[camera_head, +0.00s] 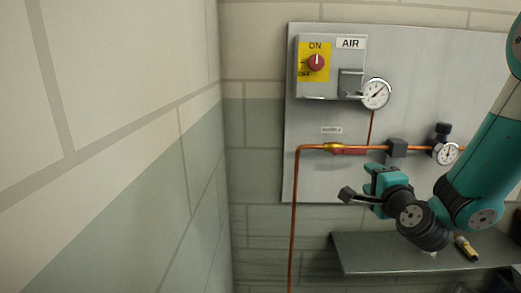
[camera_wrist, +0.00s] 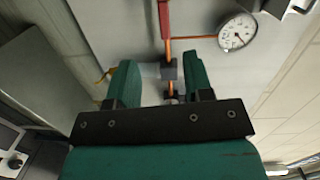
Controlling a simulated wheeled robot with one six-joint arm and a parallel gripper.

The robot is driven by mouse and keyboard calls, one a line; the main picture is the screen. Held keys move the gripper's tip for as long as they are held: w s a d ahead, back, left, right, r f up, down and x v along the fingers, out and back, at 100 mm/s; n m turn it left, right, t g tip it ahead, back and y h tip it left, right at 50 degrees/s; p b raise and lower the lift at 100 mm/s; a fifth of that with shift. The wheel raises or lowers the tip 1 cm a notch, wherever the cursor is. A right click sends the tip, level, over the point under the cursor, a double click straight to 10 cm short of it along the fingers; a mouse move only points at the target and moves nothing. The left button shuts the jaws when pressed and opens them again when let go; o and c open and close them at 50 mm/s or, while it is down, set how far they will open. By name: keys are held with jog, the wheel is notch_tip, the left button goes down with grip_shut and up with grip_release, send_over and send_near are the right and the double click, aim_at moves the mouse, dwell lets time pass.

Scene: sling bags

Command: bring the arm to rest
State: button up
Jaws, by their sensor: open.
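My gripper (camera_head: 360,184) is in front of the grey panel, below the copper pipe, at the end of my teal arm. In the wrist view its two teal fingers (camera_wrist: 163,78) stand apart, with nothing held between them. Past the fingers are the panel, the copper pipe (camera_wrist: 193,38) and a dark fitting. In the head view the arm comes in from the right edge, and its wrist overlaps the view of the grey shelf.
The panel (camera_head: 260,0) is absent at left; the metal panel (camera_head: 304,120) carries an AIR switch box (camera_head: 306,84) with a red knob, gauges (camera_head: 376,93), a valve with a red handle (camera_head: 350,151) and a copper pipe (camera_head: 294,220). A shelf (camera_head: 365,257) holds a yellow-and-black item (camera_head: 465,246).

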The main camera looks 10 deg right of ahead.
jog(key=s+a+r+n+g+y, duration=0.1)
jog(key=s+a+n+g+y, duration=0.4)
jog(key=a+n, duration=0.35)
jog(key=s+a+r+n+g+y, duration=0.1)
jog(key=s+a+n+g+y, duration=0.25)
jog(key=s+a+n, duration=0.45)
jog(key=s+n+g+h, duration=0.3)
jog(key=s+n+g, duration=0.5)
jog(key=s, duration=0.8)
jog(key=shift+g+h, duration=0.35)
jog(key=shift+g, duration=0.1)
jog(key=shift+s, duration=0.1)
